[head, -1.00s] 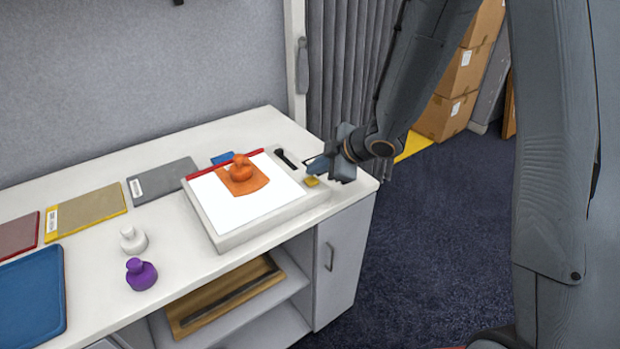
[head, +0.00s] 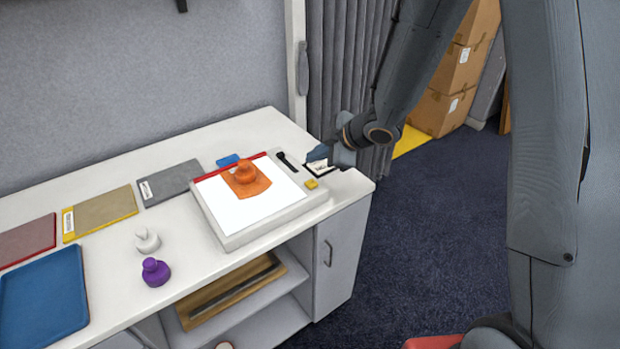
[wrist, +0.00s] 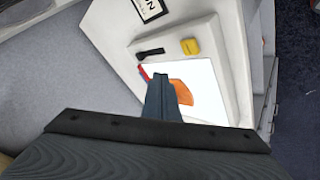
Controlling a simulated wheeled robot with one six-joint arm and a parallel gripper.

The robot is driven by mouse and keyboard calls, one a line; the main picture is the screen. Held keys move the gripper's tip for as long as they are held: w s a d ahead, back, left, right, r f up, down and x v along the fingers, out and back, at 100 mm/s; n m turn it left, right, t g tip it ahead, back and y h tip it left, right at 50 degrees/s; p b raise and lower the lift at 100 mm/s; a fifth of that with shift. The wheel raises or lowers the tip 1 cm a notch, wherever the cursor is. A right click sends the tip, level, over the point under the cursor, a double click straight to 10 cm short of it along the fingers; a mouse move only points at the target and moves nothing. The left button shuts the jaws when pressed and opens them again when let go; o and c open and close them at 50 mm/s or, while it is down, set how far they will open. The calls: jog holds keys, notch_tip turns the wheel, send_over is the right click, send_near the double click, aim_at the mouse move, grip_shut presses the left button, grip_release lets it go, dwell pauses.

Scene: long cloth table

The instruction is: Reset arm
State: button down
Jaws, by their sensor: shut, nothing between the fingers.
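My gripper (head: 318,153) is at the right end of the white table (head: 130,175), above a small black-framed card (head: 320,168). In the wrist view its fingers (wrist: 162,97) are together, shut and empty, seen over the board with the white sheet. The board (head: 262,226) carries a white sheet (head: 223,207) with an orange patch (head: 262,186). An orange knobbed object (head: 244,172) stands on the patch in the head view; my fingers partly cover that area in the wrist view.
A yellow block (head: 311,184) and a black handle (head: 287,161) sit on the board's right side. White (head: 147,241) and purple (head: 155,272) knobbed objects stand in front. A blue tray (head: 44,298) lies left. Cardboard boxes (head: 450,80) stand on the floor behind.

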jog(key=shift+r, duration=0.1)
dwell(0.3)
jog(key=s+d+f+m+h+b, duration=0.1)
jog(key=s+d+m+h+b, duration=0.25)
jog(key=d+m, duration=0.3)
jog(key=s+d+m+h+b, duration=0.25)
jog(key=s+d+m, duration=0.2)
jog(key=d, duration=0.35)
jog(key=s+d+f+m+g+b, duration=0.1)
jog(key=s+m+g, duration=0.4)
jog(key=s, duration=0.9)
jog(key=shift+d+f+m+h, duration=0.25)
jog(key=shift+f+m, duration=0.3)
jog(key=shift+m, duration=0.55)
jog(key=shift+w, duration=0.1)
